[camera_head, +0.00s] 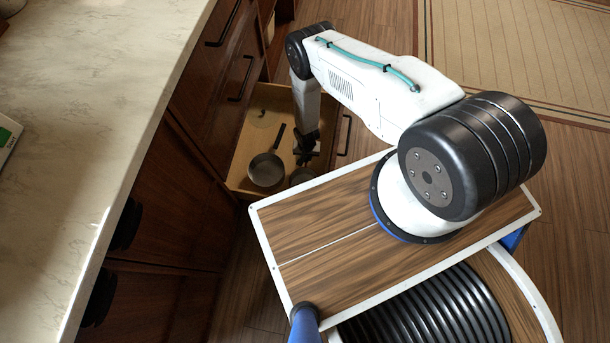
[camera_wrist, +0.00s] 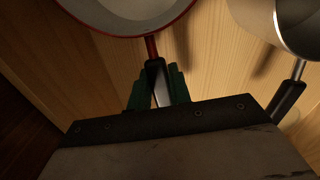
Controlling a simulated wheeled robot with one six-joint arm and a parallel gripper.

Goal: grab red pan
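The red pan (camera_wrist: 128,8) is at the top of the wrist view, cut off by the frame, with a red outside and a pale inside. Its dark handle (camera_wrist: 158,82) points toward my gripper (camera_wrist: 159,88). The two green fingers lie on either side of the handle, close to it. I cannot tell whether they press on it. In the head view my gripper (camera_head: 306,150) reaches down into the open drawer. A round pan (camera_head: 302,176) shows partly below it there, its colour unclear.
A grey metal pan (camera_wrist: 290,22) with a dark handle lies to the right in the wrist view; it also shows in the head view (camera_head: 266,170). Both pans are in the wooden drawer (camera_head: 240,172). A marble counter (camera_head: 95,110) runs along the left above the cabinets.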

